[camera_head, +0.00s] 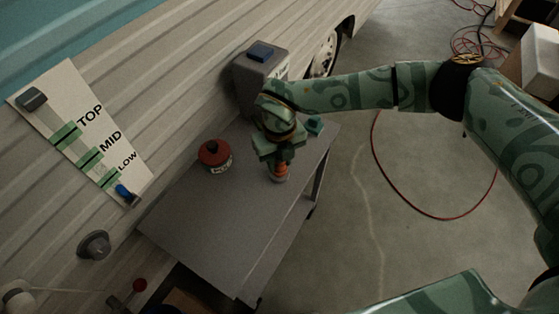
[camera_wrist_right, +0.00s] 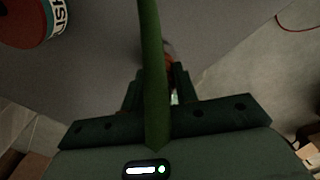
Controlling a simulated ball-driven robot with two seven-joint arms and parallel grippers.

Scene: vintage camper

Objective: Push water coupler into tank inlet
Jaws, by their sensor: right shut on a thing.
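The water coupler (camera_head: 281,172), a small orange and grey piece, is in my right gripper (camera_head: 280,160) above the grey table near its right edge. My right gripper points down and is shut on the coupler. In the right wrist view the coupler (camera_wrist_right: 169,56) shows only partly between the fingers, behind a dark green curved strip. A round grey fitting (camera_head: 94,246) on the camper wall at the lower left may be the tank inlet; it is well apart from the gripper. My left gripper is out of view.
A red-topped can (camera_head: 214,156) stands on the grey table (camera_head: 215,220) left of the gripper. A grey box (camera_head: 250,84) stands behind it. A level board (camera_head: 84,130) is on the camper wall. A red hose (camera_head: 420,212) lies on the floor. The table's front is clear.

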